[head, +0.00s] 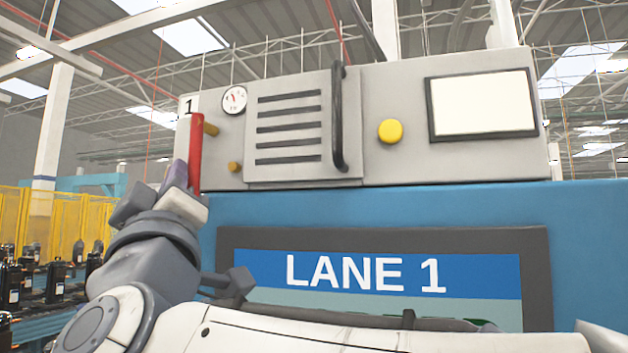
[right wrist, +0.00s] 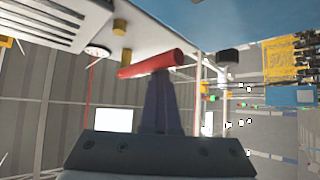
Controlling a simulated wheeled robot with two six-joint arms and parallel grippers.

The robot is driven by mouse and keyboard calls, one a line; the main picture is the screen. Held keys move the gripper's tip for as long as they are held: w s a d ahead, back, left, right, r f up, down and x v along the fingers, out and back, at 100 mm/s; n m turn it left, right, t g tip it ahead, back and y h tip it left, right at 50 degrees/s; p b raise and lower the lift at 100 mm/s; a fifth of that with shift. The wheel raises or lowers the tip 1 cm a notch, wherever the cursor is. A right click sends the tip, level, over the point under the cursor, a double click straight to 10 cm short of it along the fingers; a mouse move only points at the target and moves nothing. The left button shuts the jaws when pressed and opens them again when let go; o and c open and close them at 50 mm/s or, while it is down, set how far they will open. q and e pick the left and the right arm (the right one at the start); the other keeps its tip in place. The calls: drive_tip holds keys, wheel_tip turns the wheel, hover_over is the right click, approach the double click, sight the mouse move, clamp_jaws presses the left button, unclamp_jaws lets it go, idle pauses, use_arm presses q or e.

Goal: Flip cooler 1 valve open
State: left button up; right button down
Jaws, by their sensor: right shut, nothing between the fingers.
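The cooler 1 valve has a red bar handle (head: 195,152) standing nearly upright at the left end of the grey cooler box, beside the label "1". A brass stem (head: 211,129) shows at its upper right. My right gripper (head: 178,180) is at the lower left of the handle, fingers shut and empty. In the right wrist view the red handle (right wrist: 151,64) lies across the tips of the closed fingers (right wrist: 160,80). The tips are at or very close to it; I cannot tell whether they touch. My left gripper is not in view.
The grey cooler box (head: 375,160) carries a round gauge (head: 234,99), a black door handle (head: 339,118), a yellow button (head: 390,131) and a pale screen (head: 482,104). Below is a blue cabinet with a "LANE 1" display (head: 380,274). Open space lies left of the handle.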

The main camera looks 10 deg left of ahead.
drive_tip(key=shift+w+d+r+m+h, duration=0.2)
drive_tip(key=shift+d+m+h, duration=0.1)
drive_tip(key=shift+h, duration=0.1)
drive_tip(key=a+p, duration=0.3)
drive_tip(key=a, duration=0.2)
drive_tip(key=s+d+b, duration=0.5)
drive_tip(key=s+d, duration=0.2)
drive_tip(key=s, duration=0.1)
drive_tip(key=shift+f+y, duration=0.2)
drive_tip(key=shift+y, duration=0.2)
